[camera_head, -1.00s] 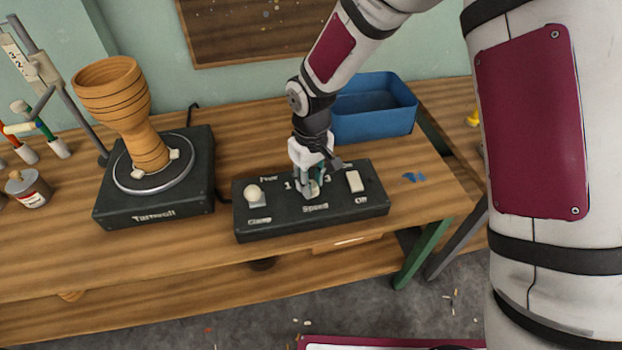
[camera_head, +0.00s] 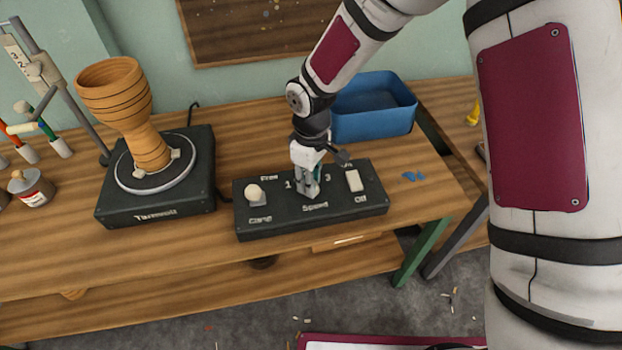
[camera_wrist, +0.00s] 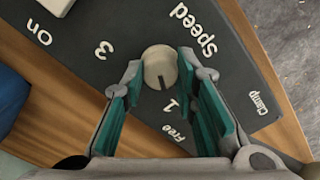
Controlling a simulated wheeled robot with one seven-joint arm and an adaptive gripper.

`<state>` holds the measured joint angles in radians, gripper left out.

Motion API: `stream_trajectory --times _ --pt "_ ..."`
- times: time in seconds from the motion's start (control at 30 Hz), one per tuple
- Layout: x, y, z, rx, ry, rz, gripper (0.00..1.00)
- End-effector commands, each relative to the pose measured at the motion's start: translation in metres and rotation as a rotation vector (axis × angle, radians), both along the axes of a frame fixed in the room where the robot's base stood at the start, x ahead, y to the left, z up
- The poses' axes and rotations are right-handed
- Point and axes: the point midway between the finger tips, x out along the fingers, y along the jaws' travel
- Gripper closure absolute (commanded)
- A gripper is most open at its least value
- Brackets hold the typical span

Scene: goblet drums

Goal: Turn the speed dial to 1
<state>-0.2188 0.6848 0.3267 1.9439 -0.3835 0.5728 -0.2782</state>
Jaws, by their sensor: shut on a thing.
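The speed dial is a pale round knob (camera_wrist: 160,66) on a dark control box (camera_head: 225,222), above the word "Speed". In the wrist view its dark mark points down, close to the "1" (camera_wrist: 170,105); the "3" (camera_wrist: 104,50) lies to the left. My gripper (camera_head: 310,193) reaches down over the dial, and its fingers hide the dial in the head view. In the wrist view my gripper (camera_wrist: 160,72) has one finger on each side of the knob and is shut on it. The place of the "2" is hidden.
On the box, a round-topped clamp lever (camera_head: 253,193) stands left and a white on/off switch (camera_head: 353,181) right. A turntable (camera_head: 155,212) bears a wooden goblet drum (camera_head: 125,100). A blue bin (camera_head: 372,108) is behind my gripper.

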Motion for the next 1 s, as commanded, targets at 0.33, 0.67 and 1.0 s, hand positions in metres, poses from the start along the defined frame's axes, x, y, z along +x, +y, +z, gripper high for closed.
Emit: stream_trajectory --times 0.33,0.67,1.0 --pt "0.0 0.001 0.0 0.0 0.0 0.001 0.53" --pt "0.001 0.0 0.01 0.001 -0.003 0.0 0.53" --pt "0.002 0.001 0.074 0.002 -0.005 -0.001 0.53"
